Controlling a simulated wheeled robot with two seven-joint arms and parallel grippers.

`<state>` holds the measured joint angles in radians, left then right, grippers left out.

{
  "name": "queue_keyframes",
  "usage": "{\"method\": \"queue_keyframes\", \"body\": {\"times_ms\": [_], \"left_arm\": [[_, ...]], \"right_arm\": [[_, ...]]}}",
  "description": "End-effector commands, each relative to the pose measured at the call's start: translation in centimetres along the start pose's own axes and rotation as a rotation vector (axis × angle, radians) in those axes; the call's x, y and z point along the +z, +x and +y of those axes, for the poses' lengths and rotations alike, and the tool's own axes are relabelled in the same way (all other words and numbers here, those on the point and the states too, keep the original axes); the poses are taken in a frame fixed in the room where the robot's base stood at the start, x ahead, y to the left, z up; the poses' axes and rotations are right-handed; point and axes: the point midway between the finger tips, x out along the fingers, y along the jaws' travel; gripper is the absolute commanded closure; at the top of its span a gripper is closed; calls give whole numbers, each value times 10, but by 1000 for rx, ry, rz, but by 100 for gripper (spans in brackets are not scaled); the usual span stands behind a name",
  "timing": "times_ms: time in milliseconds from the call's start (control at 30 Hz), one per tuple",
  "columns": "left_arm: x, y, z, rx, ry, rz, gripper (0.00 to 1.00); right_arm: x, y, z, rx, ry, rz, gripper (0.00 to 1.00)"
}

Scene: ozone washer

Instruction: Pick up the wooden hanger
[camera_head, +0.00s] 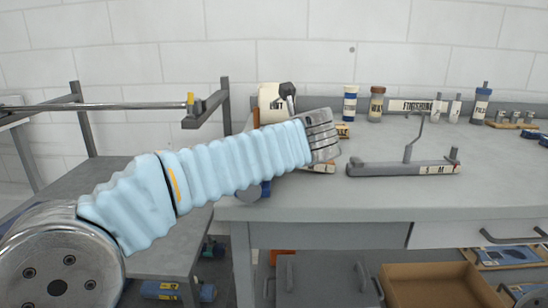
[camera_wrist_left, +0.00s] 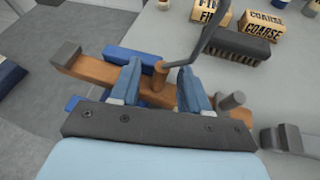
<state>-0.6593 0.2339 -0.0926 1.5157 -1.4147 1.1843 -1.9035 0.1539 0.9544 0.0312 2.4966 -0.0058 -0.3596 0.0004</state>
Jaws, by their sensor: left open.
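The wooden hanger (camera_wrist_left: 88,72) is a brown bar with dark end pieces. A short wooden post at its middle carries a bent dark hook (camera_wrist_left: 203,40). My left gripper (camera_wrist_left: 160,84) is open, and its two blue fingers stand on either side of the post, over the bar. A gap shows between each finger and the post; I cannot tell whether the fingers touch the bar. In the head view my left arm reaches over the bench and hides its fingertips and most or all of the wooden hanger. My right gripper is not in view.
A grey hanger (camera_head: 390,170) with a size label lies on the grey bench (camera_head: 470,195). Bottles (camera_head: 376,104) stand at the back. A metal rail (camera_head: 110,106) is at left.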

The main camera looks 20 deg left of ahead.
Motion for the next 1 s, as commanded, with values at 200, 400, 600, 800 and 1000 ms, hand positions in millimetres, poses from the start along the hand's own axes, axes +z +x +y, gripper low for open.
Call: {"method": "queue_keyframes", "body": {"times_ms": [200, 400, 600, 800, 1000], "left_arm": [[0, 0, 0, 0, 0, 0, 74], [0, 0, 0, 0, 0, 0, 100], [0, -1, 0, 0, 0, -1, 100], [2, -2, 1, 0, -1, -1, 100], [14, -10, 7, 0, -1, -1, 100]], "right_arm": [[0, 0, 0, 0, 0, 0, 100], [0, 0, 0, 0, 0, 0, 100], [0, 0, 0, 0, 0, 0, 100], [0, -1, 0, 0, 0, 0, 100], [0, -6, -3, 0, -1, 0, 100]]}}
